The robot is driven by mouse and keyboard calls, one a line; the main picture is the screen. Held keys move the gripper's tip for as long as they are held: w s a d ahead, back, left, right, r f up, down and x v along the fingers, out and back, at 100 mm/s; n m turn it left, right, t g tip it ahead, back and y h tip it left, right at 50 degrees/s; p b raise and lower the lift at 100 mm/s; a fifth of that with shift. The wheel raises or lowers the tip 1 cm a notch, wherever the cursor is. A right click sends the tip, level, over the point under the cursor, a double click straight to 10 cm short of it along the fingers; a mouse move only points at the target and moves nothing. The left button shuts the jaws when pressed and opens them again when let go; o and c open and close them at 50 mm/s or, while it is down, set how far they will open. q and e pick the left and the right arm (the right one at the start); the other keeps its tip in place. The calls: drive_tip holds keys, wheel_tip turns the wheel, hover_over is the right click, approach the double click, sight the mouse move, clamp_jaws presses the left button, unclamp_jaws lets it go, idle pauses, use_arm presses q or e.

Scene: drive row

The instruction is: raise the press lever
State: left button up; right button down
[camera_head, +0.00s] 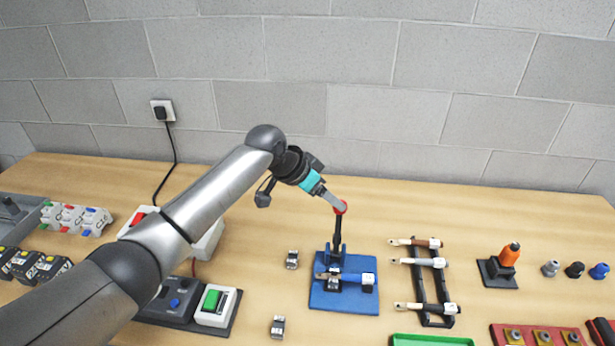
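The press (335,285) stands on a blue base plate (365,303) in the middle of the bench. Its black lever (337,232) stands nearly upright and ends in a red knob (343,207). My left gripper (335,203) reaches down from the upper left, with its silver fingertips at the knob and partly covering it. The fingers overlap in this view, so I cannot tell whether they are closed on the knob. A silver and blue part (345,277) lies across the press. My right gripper is not in view.
Small metal parts (292,260) lie left of the press. A black rack (430,285) with several handled tools stands to its right, then an orange-topped black device (503,265). A green-button box (214,305) stands front left. Bare wood lies behind the press.

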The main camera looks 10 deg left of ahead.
use_arm(q)
drive_tip(key=v, duration=0.8)
drive_tip(key=shift+s, duration=0.1)
